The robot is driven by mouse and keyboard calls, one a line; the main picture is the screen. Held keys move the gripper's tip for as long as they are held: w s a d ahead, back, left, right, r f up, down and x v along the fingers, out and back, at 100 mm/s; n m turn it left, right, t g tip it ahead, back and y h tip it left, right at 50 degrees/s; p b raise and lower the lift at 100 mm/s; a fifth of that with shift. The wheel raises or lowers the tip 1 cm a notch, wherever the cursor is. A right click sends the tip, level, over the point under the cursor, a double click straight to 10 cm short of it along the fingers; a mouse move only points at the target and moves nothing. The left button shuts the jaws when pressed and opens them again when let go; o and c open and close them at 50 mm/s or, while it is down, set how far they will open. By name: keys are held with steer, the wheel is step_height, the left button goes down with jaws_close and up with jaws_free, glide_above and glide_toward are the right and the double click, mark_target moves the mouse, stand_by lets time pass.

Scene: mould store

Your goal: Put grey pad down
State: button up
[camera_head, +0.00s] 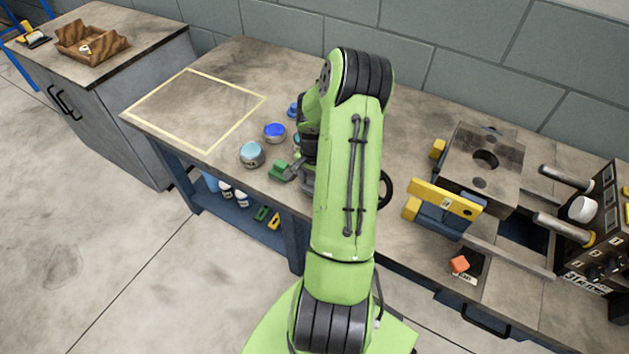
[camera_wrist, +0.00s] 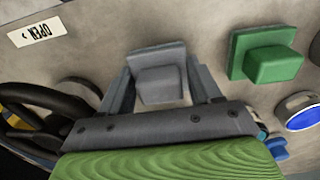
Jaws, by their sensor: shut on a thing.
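The grey pad (camera_wrist: 161,84), a flat plate with a raised block, sits between the two fingers of my gripper (camera_wrist: 160,92) in the wrist view. My gripper is shut on it. In the camera_head view my arm hides most of the gripper, and the pad cannot be made out clearly there. The pad is over the workbench (camera_head: 240,70); I cannot tell whether it touches the top. A green pad (camera_head: 282,171) of similar shape lies just left of my gripper; it also shows in the wrist view (camera_wrist: 268,56), to the right.
A teal-lidded tin (camera_head: 252,154) and blue-lidded tin (camera_head: 274,133) stand left of my arm. A taped rectangle (camera_head: 208,152) on the bench's left end is empty. A dark handwheel (camera_wrist: 45,112) is beside the gripper. A mould block (camera_head: 480,160) and yellow-blue clamp (camera_head: 445,200) stand right.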

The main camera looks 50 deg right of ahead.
steer(key=shift+f, duration=0.35)
steer(key=o, duration=0.8)
steer(key=shift+o, duration=0.2)
steer(key=shift+r, duration=0.1)
